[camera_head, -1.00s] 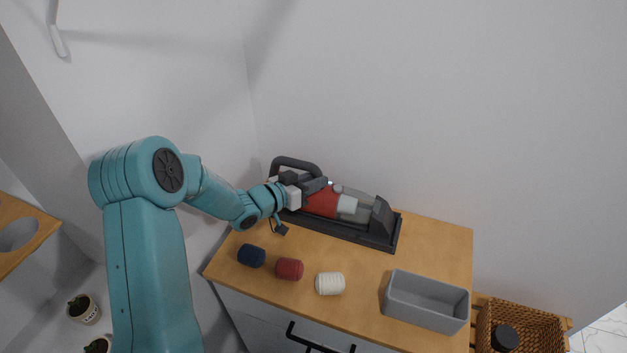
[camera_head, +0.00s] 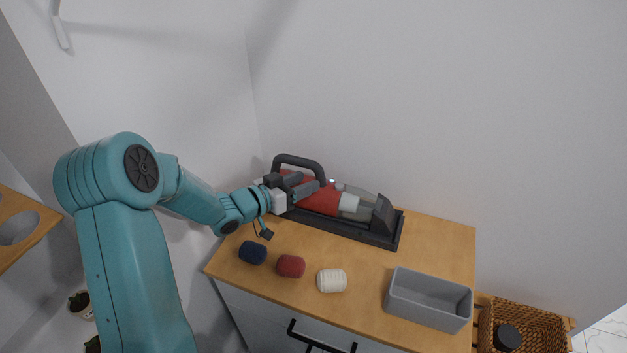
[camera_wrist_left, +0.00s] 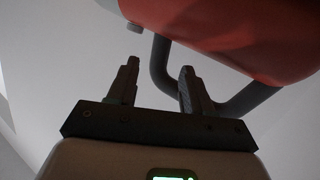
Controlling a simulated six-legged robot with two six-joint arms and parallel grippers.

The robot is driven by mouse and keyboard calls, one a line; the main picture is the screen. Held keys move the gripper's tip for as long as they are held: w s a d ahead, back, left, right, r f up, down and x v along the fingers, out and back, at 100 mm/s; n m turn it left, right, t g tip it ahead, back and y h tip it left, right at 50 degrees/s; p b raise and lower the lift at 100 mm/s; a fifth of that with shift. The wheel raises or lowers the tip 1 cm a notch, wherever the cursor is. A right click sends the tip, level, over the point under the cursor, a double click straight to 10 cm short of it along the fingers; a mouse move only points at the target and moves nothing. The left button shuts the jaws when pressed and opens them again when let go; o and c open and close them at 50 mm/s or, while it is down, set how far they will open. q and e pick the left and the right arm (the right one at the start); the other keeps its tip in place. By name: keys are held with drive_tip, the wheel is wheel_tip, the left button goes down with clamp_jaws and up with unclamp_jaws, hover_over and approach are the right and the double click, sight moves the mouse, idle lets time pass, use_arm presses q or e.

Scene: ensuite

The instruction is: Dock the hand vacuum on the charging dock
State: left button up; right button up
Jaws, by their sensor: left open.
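The hand vacuum (camera_head: 319,198) has a red body, a grey-white front and a dark loop handle (camera_head: 300,161) at its left end. It lies lengthwise in the black charging dock (camera_head: 352,231) at the back of the wooden top; whether it is fully seated I cannot tell. My left gripper (camera_head: 312,183) is open beside the handle end of the vacuum. In the left wrist view the open left gripper (camera_wrist_left: 157,82) has its fingers near the dark handle (camera_wrist_left: 160,65), below the red body (camera_wrist_left: 235,35). My right gripper is not in view.
A grey bin (camera_head: 428,299) sits at the right. A wicker basket (camera_head: 540,325) is beyond the right edge. Walls close the back and left.

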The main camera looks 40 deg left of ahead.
use_arm(q)
drive_tip(key=v, duration=0.7)
drive_tip(key=shift+s+b, duration=0.25)
drive_tip(key=shift+b, duration=0.1)
drive_tip(key=shift+w, duration=0.1)
drive_tip(key=shift+r, duration=0.15)
